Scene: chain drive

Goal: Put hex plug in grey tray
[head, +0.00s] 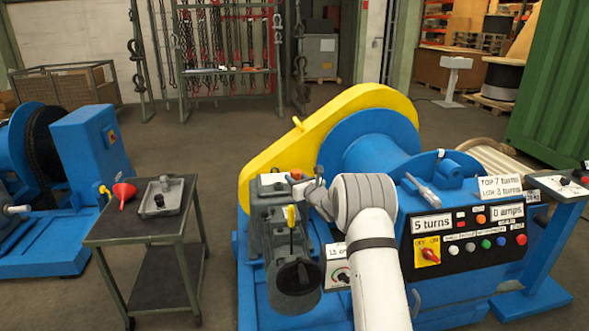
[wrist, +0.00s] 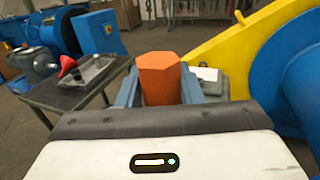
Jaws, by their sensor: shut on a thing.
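The hex plug (wrist: 159,78) is an orange six-sided block. In the wrist view it stands between the two blue-grey fingers of my gripper (wrist: 160,88), which is shut on it. In the head view my gripper (head: 306,186) is beside the grey gearbox housing, and only a small orange bit of the plug (head: 296,174) shows. The grey tray (head: 174,192) lies on the dark trolley to the left, well apart from my gripper, with small grey items in it. The tray also shows in the wrist view (wrist: 98,72), left of the plug.
A red funnel (head: 124,192) stands beside the tray on the trolley (head: 120,230). The grey gearbox (head: 265,222) and yellow chain guard (head: 275,145) stand close to my gripper. The control panel (head: 465,240) is at right. Open floor lies between trolley and winch.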

